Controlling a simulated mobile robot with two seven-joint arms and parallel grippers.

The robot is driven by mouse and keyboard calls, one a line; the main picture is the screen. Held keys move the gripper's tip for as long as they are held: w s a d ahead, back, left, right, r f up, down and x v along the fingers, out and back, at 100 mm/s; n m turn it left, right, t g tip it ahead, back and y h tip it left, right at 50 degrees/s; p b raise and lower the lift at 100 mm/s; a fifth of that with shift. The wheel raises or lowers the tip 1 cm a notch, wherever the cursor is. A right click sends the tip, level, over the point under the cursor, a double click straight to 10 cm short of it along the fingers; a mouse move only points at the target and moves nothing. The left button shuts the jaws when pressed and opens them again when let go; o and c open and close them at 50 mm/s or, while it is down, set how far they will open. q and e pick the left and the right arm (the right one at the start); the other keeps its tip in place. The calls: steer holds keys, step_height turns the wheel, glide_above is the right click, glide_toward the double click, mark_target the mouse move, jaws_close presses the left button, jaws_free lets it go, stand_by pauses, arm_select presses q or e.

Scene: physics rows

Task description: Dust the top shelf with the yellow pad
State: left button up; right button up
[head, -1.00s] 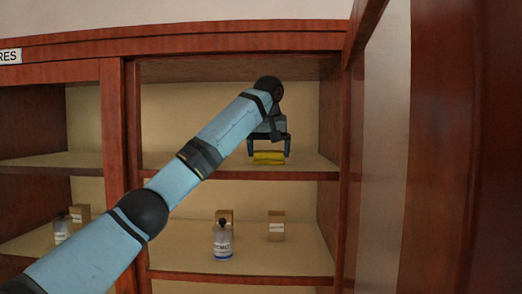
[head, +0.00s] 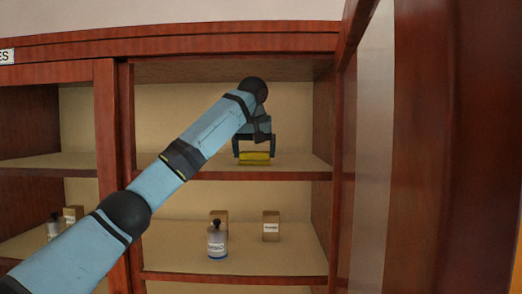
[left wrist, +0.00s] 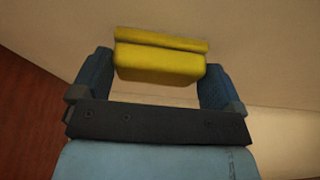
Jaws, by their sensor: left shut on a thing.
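The yellow pad (head: 254,158) is held between the fingers of my left gripper (head: 254,155), low over the top shelf (head: 200,162). It seems to touch the shelf surface, though a small gap cannot be ruled out. In the left wrist view the pad (left wrist: 160,62) fills the space between the two blue fingers of my left gripper (left wrist: 158,68), with the pale shelf surface (left wrist: 255,50) beyond it. My right gripper is in neither view.
The lower shelf (head: 180,259) carries a labelled bottle (head: 216,242) and small boxes (head: 271,227). The cabinet's right side wall (head: 322,140) stands beside my gripper. An open door (head: 370,150) is at right. The top shelf looks otherwise bare.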

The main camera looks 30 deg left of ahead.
mark_target(265, 152)
arm_select(q)
steer(key=shift+s+a, duration=0.65)
steer(key=shift+a, duration=0.65)
steer(key=shift+s+a, duration=0.65)
steer(key=shift+a, duration=0.6)
steer(key=shift+s+a, duration=0.65)
steer(key=shift+a, duration=0.65)
steer(key=shift+s+a, duration=0.65)
steer(key=shift+a, duration=0.45)
steer(key=shift+s+a, duration=0.6)
steer(key=shift+a, duration=0.55)
steer(key=shift+s+a, duration=0.65)
steer(key=shift+a, duration=0.45)
steer(key=shift+w+d, duration=1.65)
steer(key=shift+d, duration=1.3)
steer(key=shift+w+d, duration=1.6)
steer(key=shift+d, duration=1.4)
steer(key=shift+w+d, duration=1.65)
steer(key=shift+d, duration=1.3)
steer(key=shift+s+a, duration=0.15)
steer(key=shift+a, duration=0.3)
steer(key=shift+s+a, duration=0.95)
steer(key=shift+a, duration=0.75)
steer(key=shift+s+a, duration=1)
steer(key=shift+a, duration=0.7)
steer(key=shift+s+a, duration=0.95)
steer(key=shift+a, duration=0.75)
